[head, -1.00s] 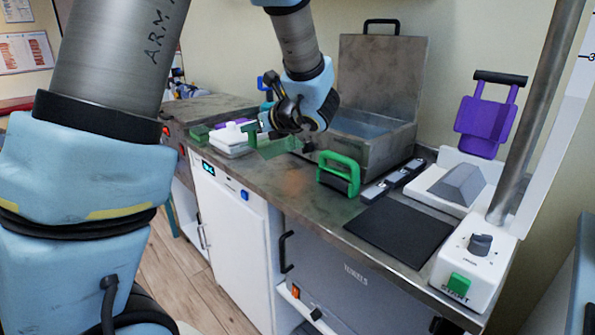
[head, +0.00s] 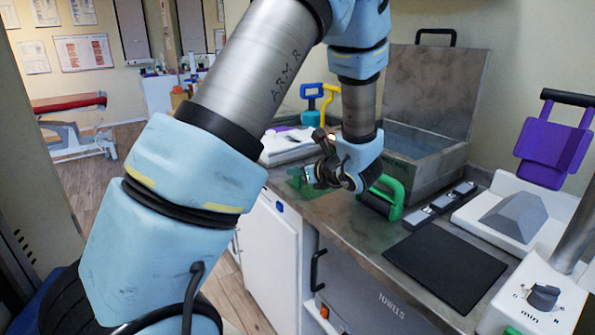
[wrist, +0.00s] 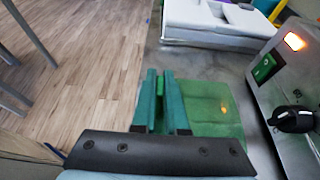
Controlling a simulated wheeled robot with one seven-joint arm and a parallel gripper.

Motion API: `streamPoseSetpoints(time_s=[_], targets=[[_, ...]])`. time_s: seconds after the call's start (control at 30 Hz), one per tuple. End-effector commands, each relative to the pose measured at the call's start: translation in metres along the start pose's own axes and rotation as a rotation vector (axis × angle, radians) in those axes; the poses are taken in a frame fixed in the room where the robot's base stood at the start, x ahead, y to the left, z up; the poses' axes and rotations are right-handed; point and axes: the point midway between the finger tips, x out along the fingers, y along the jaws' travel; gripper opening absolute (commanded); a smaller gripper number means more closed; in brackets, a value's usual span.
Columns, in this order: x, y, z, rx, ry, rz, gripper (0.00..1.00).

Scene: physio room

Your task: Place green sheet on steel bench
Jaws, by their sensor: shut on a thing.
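The green sheet (head: 296,190) is thin, flat and see-through, and shows just left of my gripper (head: 312,178) in the head view. It also shows in the wrist view (wrist: 217,108), mostly right of my gripper's teal fingers (wrist: 160,74). The fingers are shut on its left part. The steel bench (head: 343,225) is a grey worn top running along the wall; it also shows in the wrist view (wrist: 200,62). The sheet is low over the bench near its front edge. I cannot tell whether it touches the top.
Behind is an open steel tank (head: 445,165); a black mat (head: 445,268) lies to the right. A white unit (wrist: 215,22) stands beyond the sheet. Wooden floor (wrist: 85,75) lies left of the bench edge.

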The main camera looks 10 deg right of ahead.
Motion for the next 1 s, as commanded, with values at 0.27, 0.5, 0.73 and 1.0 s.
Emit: streamPoseSetpoints(time_s=[0.27,0.5,0.73,1.0], targets=[[0.0007,0.0000,-0.0017,-0.001,0.000,0.000,0.00],[0.0023,0.0000,-0.0058,-0.001,0.000,0.000,0.16],[0.0022,0.0000,-0.0055,-0.001,0.000,0.000,0.40],[0.0015,0.0000,-0.0037,-0.001,0.000,0.000,0.40]])
